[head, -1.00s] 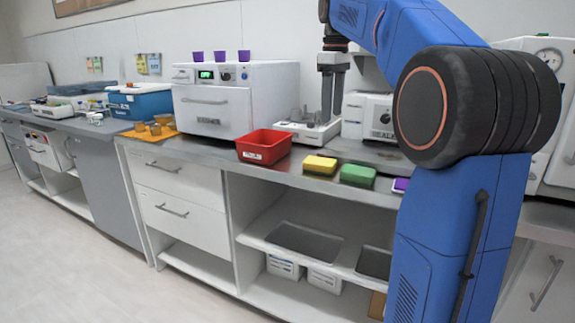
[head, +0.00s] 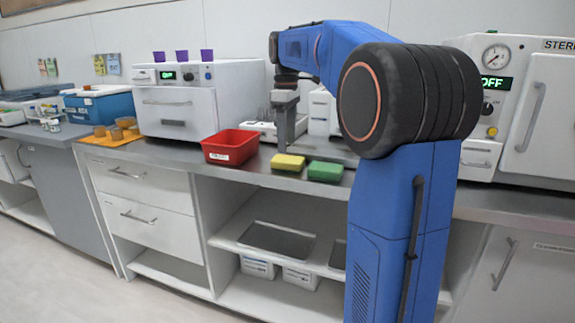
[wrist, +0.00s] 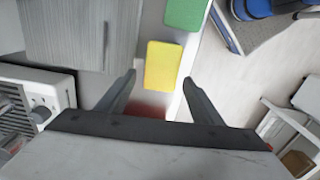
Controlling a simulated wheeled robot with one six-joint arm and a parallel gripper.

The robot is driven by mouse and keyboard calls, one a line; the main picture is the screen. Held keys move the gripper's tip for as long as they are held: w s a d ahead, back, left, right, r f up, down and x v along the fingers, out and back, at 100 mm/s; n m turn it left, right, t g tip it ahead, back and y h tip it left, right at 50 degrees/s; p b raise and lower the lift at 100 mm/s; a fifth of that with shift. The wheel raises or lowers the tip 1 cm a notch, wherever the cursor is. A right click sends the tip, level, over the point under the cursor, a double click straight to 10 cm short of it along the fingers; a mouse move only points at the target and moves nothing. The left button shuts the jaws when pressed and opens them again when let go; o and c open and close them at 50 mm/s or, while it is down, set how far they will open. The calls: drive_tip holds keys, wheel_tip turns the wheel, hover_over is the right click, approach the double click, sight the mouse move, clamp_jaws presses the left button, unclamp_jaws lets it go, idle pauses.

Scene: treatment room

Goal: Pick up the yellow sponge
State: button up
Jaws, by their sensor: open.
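The yellow sponge (head: 288,163) lies flat on the grey counter, between the red bin and the green sponge. My gripper (head: 284,143) points down just behind and above it in the head view. In the wrist view the yellow sponge (wrist: 163,66) shows ahead of and partly between the two fingertips of my gripper (wrist: 160,79). The jaws are open and hold nothing. Whether a finger touches the sponge cannot be told.
The green sponge (head: 325,171) lies close to the right of the yellow one. The red bin (head: 230,147) stands to the left. A white sterilizer (head: 184,101) stands behind the bin. The counter's front edge runs close in front of the sponges.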

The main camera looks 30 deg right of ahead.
sight(288, 159)
drive_tip(key=shift+s+f, duration=0.15)
drive_tip(key=shift+f, duration=1.4)
drive_tip(key=shift+s+f, duration=0.15)
drive_tip(key=shift+f, duration=1.35)
drive_tip(key=shift+c, duration=0.7)
drive_tip(key=c, duration=0.7)
